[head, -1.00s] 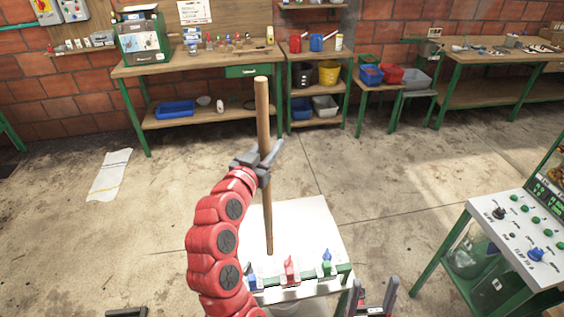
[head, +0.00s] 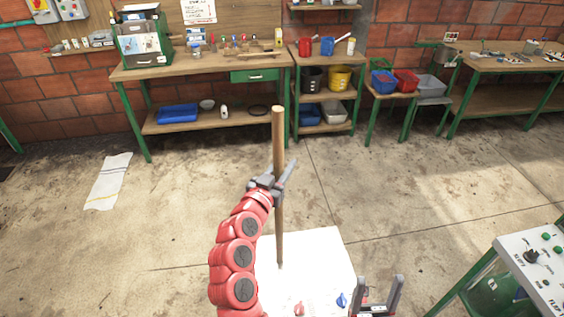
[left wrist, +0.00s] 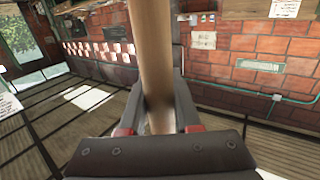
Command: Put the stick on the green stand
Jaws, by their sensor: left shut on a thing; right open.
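The stick (head: 278,140) is a long, plain wooden rod, held nearly upright. My left gripper (head: 280,180) is shut on it around its middle. In the left wrist view the stick (left wrist: 152,60) runs up between the jaws of this gripper (left wrist: 160,118). Its lower end shows over the white tabletop (head: 325,255); I cannot tell whether it touches. My right gripper (head: 377,292) is open and empty at the bottom edge, right of the tabletop. No green stand is clear now; the tabletop's near part is cut off by the frame.
A red piece (head: 299,308) and a blue piece (head: 341,300) show at the tabletop's near side. A control panel (head: 535,258) on a green frame stands at right. A workbench (head: 200,67) and shelves (head: 322,92) line the back wall. Open floor lies between.

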